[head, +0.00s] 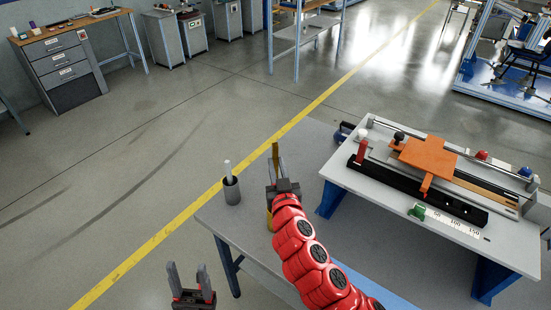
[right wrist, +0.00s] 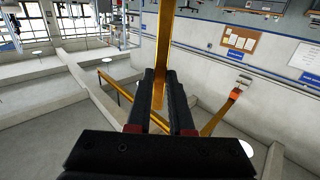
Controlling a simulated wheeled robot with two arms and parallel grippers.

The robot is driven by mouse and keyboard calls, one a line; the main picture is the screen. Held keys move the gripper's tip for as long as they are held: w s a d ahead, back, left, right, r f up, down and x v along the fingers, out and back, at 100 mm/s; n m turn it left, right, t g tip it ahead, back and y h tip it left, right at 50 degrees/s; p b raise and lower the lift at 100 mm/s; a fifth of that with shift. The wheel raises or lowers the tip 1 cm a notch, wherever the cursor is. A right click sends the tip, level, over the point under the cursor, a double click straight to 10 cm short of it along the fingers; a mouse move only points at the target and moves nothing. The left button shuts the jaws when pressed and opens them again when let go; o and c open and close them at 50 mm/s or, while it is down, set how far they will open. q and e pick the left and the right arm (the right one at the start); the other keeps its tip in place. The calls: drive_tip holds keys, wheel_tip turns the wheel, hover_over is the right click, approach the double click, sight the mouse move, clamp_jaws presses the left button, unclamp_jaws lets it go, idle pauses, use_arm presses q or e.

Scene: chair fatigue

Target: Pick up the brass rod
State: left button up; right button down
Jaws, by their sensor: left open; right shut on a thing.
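The brass rod (head: 275,153) stands up from my right gripper (head: 278,172) above the near grey table. The right gripper is shut on it. In the right wrist view the brass rod (right wrist: 164,45) runs upward from between the two dark fingers of the right gripper (right wrist: 160,85). Part of the rod is hidden behind the fingers. My left gripper (head: 190,282) is at the bottom left of the head view, open and empty, its two fingers apart, left of the table.
A dark grey cup (head: 232,191) with a pale rod (head: 228,169) in it stands on the grey table (head: 236,232), left of my right gripper. A test rig with an orange plate (head: 428,154) sits on a white-topped bench (head: 350,180) at right. Open floor lies beyond.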

drive_tip(key=shift+s+f+b, duration=0.3)
drive_tip(key=shift+f, duration=0.2)
drive_tip(key=f+b, duration=0.1)
drive_tip(key=f, duration=0.1)
drive_tip(key=f+b, duration=0.1)
drive_tip(key=f, duration=0.1)
drive_tip(key=shift+w+f, duration=0.1)
drive_tip(key=shift+w, duration=0.3)
drive_tip(key=shift+s, duration=0.1)
